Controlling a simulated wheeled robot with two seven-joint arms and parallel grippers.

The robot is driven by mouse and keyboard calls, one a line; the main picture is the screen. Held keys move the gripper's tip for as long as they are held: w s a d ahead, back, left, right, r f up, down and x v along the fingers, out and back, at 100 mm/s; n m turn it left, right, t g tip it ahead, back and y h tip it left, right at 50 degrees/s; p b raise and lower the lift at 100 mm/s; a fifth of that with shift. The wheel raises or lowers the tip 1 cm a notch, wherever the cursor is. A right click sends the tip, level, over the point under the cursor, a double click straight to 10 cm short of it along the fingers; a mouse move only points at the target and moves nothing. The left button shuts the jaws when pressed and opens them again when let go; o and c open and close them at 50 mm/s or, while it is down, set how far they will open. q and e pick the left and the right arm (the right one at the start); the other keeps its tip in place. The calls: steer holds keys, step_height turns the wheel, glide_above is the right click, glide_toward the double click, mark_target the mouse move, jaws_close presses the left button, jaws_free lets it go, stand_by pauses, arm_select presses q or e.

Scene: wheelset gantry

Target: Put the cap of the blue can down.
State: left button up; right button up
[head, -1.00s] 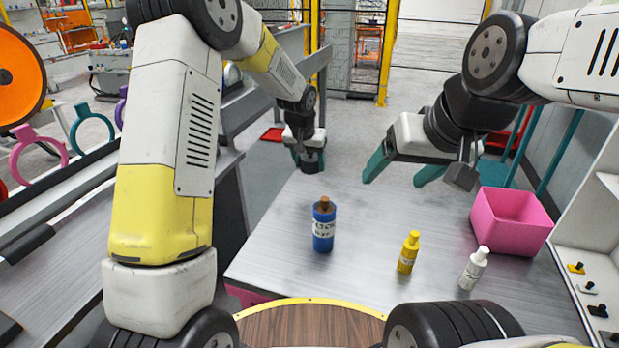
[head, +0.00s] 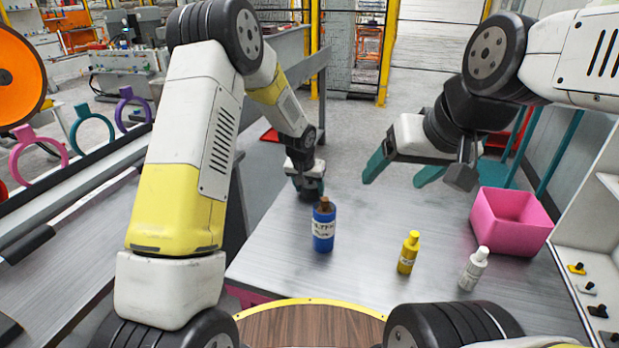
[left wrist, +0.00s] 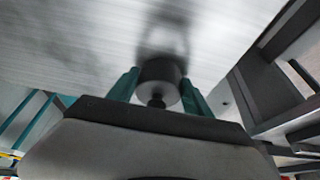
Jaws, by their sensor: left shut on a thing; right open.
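The blue can (head: 323,232) stands upright on the metal table, with a brown top showing and no cap on it. My left gripper (head: 308,185) is behind the can and slightly left of it, low over the far left part of the table. In the left wrist view its teal fingers are shut on the dark grey round cap (left wrist: 158,76), which has a small knob. The tabletop is close beyond the cap; I cannot tell whether they touch. My right gripper (head: 402,176) is open and empty above the table's far right side.
A yellow bottle (head: 408,254) and a white bottle (head: 474,269) stand to the right of the can on the table (head: 285,262). A pink bin (head: 512,222) is at the right edge.

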arm_select(q)
steer(key=o, duration=1.3)
steer(key=shift+f, duration=0.1)
steer(key=shift+c, duration=0.2)
steer(key=s+a+f+v, duration=0.1)
steer(key=a+v, duration=0.1)
steer(key=v, duration=0.9)
steer(key=s+a+v, duration=0.1)
steer(key=a+v, duration=0.1)
steer(key=v, duration=1)
steer(key=s+a+r+n, duration=0.1)
steer(key=s+a+r, duration=0.1)
steer(key=s, duration=0.6)
steer(key=s+a+r+n+t, duration=0.1)
steer(key=s+a+r, duration=0.1)
steer(key=s, duration=0.6)
steer(key=s+a+r+n, duration=0.1)
steer(key=s+a+r, duration=0.2)
steer(key=s, duration=0.5)
steer(key=shift+r+t+h, duration=0.35)
steer(key=shift+t+h, duration=0.05)
steer(key=shift+s+a, duration=0.1)
